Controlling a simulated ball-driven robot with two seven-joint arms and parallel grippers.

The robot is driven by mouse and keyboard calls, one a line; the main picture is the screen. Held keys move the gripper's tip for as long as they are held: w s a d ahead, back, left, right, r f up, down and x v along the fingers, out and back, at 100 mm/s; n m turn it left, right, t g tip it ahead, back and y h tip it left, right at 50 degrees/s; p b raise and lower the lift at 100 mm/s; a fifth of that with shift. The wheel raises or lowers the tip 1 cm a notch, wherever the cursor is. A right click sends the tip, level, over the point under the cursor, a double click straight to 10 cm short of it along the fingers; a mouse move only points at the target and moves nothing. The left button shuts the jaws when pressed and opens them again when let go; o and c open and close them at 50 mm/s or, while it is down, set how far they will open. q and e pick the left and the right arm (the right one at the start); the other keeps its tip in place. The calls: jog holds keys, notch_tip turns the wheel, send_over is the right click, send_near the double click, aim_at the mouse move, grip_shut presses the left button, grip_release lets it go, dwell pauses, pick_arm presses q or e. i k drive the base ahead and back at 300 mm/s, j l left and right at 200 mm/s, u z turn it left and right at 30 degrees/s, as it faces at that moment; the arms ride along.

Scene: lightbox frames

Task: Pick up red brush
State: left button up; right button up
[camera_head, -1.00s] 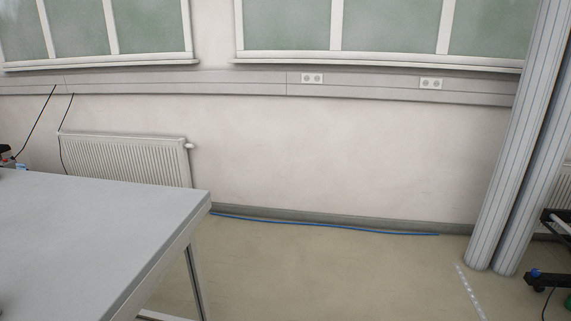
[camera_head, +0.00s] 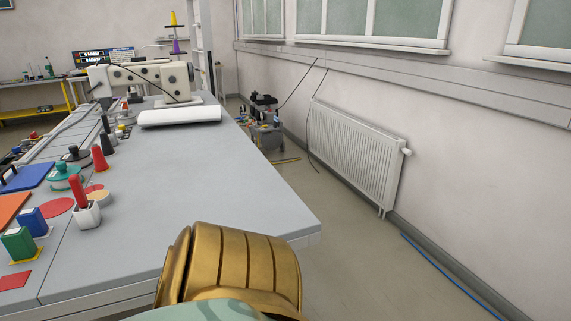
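A red upright object (camera_head: 78,191), which looks like the red brush, stands in a small white holder (camera_head: 88,215) on the grey table (camera_head: 190,185), left of the middle of the head view. Its lower end is hidden inside the holder. A red cone-like piece (camera_head: 99,159) stands a little behind it. Neither of my grippers is in view.
Green (camera_head: 18,243) and blue (camera_head: 32,222) blocks stand left of the holder. A white sewing machine (camera_head: 150,80) stands at the table's far end. The table's right half is bare. A radiator (camera_head: 358,150) lines the right wall.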

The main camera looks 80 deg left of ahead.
aim_at(74, 181)
jog(key=i+u, duration=0.1)
jog(key=u, duration=2.75)
